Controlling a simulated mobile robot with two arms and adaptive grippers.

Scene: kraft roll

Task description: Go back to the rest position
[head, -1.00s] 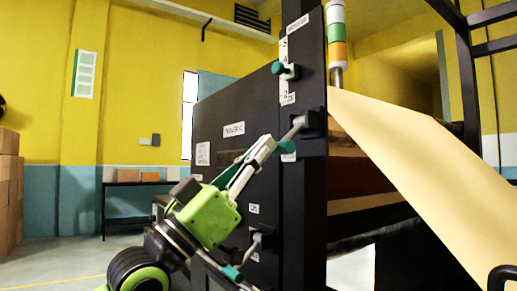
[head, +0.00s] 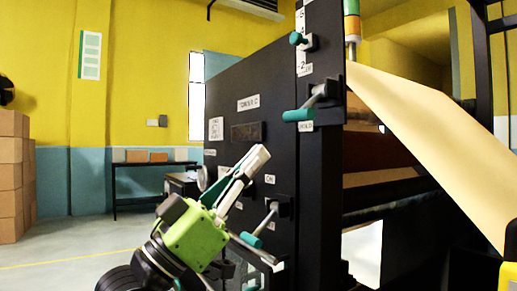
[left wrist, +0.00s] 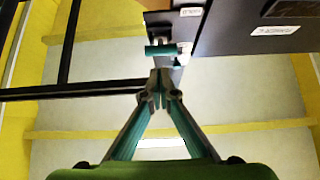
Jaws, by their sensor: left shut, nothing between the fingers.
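My left gripper (head: 259,154) is shut and empty in the head view, in front of the dark machine panel (head: 230,100). Its fingertips are apart from the teal-handled lever (head: 299,114) above right and the lower teal-handled lever (head: 252,238) below. In the left wrist view the closed fingertips (left wrist: 158,76) show, with a teal handle (left wrist: 161,50) just beyond them. A yellow and dark part at the lower right edge of the head view may belong to my right arm, but no right fingertips can be made out.
A sheet of kraft paper (head: 430,140) slopes down at the right from the machine. Stacked boxes (head: 12,180) stand at the far left. A dark table (head: 150,165) with small boxes stands by the back wall. The floor at left is clear.

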